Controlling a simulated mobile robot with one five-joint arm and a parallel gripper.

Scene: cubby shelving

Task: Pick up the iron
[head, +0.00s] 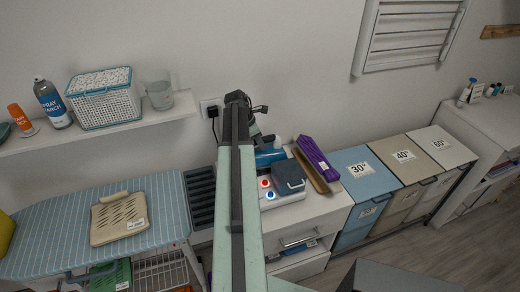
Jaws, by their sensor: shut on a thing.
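The iron (269,157) appears as a blue body with a pale part at its top right, at the back of the white cabinet top, just right of my arm. My gripper (259,136) is at the far end of my arm, directly over the iron, and is shut on it. My arm hides the left side of the iron and most of the fingers. I cannot tell whether the iron is clear of the surface below it.
A white unit with red and blue dots and a dark blue block (289,177) sit in front of the iron. A purple bundle (317,158) lies to the right. An ironing board (165,190) stands left, under a wall shelf (130,119). Laundry bins (366,165) stand right.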

